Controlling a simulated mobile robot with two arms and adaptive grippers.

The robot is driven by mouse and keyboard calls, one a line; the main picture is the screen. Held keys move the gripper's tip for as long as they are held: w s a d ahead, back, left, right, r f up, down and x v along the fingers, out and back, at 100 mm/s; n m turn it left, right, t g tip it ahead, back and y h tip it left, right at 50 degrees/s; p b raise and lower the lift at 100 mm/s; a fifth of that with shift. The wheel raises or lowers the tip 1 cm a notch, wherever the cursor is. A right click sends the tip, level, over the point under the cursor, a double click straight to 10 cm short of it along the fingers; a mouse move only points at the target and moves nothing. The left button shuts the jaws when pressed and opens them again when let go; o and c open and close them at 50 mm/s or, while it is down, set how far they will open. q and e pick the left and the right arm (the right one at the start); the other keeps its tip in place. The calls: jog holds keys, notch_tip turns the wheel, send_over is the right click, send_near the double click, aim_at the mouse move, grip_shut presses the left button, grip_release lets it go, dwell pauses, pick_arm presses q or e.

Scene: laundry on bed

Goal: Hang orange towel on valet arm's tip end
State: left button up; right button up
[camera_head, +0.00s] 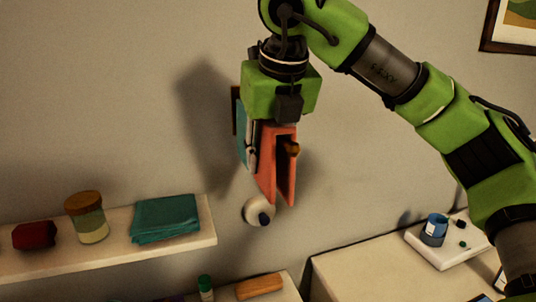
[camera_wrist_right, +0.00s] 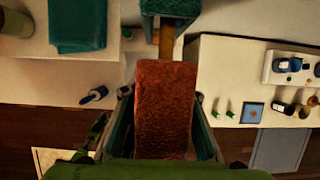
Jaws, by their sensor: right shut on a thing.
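The orange towel (camera_head: 268,172) hangs folded, with two flaps down, below my right gripper (camera_head: 272,130) in the head view. My right gripper is shut on the towel's upper part. The valet arm (camera_head: 293,149) shows as a short wooden tip between the flaps; the towel appears to straddle it, but contact at the fold is hidden. In the wrist view the orange towel (camera_wrist_right: 165,110) fills the space between the fingers, and the wooden valet arm (camera_wrist_right: 167,42) runs from behind it to a teal cloth (camera_wrist_right: 170,8). My left gripper is not in view.
A wall shelf (camera_head: 110,254) at left carries a red item (camera_head: 35,235), a lidded jar (camera_head: 87,218) and a folded teal cloth (camera_head: 165,219). A round white wall fitting (camera_head: 256,211) is just below the towel. A white surface (camera_head: 375,275) with a tray (camera_head: 425,248) stands lower right.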

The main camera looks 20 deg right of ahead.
jog(key=o, duration=1.2)
jog(key=shift+r, duration=0.1)
